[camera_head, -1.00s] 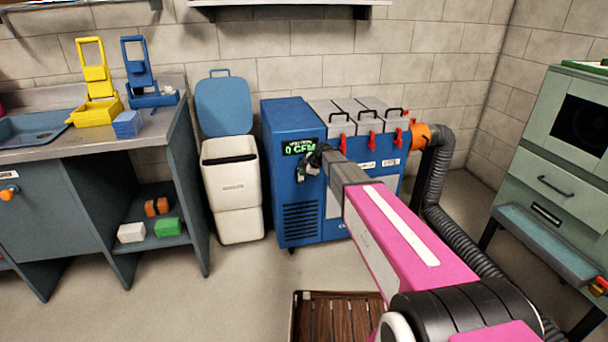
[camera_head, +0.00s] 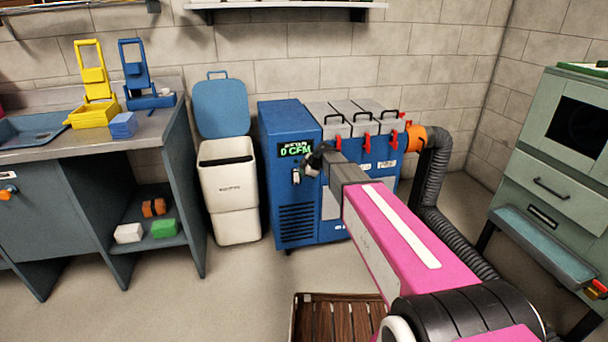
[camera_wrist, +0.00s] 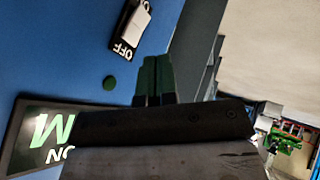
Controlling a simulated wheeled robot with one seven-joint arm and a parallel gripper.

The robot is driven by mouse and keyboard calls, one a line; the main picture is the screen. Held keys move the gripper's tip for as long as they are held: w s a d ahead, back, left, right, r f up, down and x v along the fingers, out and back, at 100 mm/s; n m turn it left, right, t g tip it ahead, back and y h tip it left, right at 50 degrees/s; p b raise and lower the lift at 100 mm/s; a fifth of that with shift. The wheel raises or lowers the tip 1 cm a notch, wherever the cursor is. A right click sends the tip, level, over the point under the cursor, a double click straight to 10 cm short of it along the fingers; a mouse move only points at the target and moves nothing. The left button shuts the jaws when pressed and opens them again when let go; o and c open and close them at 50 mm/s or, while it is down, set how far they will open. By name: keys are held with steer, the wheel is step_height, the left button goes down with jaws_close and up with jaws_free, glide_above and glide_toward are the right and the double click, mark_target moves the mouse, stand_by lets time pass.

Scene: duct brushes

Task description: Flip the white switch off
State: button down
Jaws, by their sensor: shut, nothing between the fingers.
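The white switch (camera_head: 296,177) is on the front of the blue machine (camera_head: 292,222), just below its green-lit display (camera_head: 295,149) reading 0 CFM. In the wrist view the switch (camera_wrist: 137,20) sits on a black plate at the top, with the word OFF beside its near end. Which way the switch is tipped I cannot tell. My gripper (camera_head: 315,160) is just right of the switch and in front of the panel. In the wrist view my gripper's fingers (camera_wrist: 154,76) are together and empty, apart from the switch.
A white bin (camera_head: 230,190) with a raised blue lid stands left of the machine. A grey duct hose (camera_head: 431,180) runs along its right side. A brown slatted crate (camera_head: 335,318) is on the floor in front. A workbench (camera_head: 105,150) is at left.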

steer(key=w+r+v, duration=0.1)
steer(key=v, duration=0.7)
steer(key=shift+w+a+r, duration=0.2)
steer(key=shift+a, duration=0.05)
steer(key=s+d+f+m+g+h, duration=0.1)
steer(key=s+d+f+m, duration=0.3)
steer(key=s, duration=0.6)
steer(key=s+d+f+m+g+h, duration=0.2)
steer(key=s+d+f+m, duration=0.3)
steer(key=s+d+m, duration=0.4)
steer(key=s+d+f+m+g+h, duration=0.1)
steer(key=s+d+f+m+h, duration=0.2)
steer(key=s+d+m, duration=0.3)
steer(key=s+f, duration=0.1)
steer(key=s, duration=0.4)
steer(key=shift+d+f+m, duration=0.35)
steer(key=shift+f+m, duration=0.05)
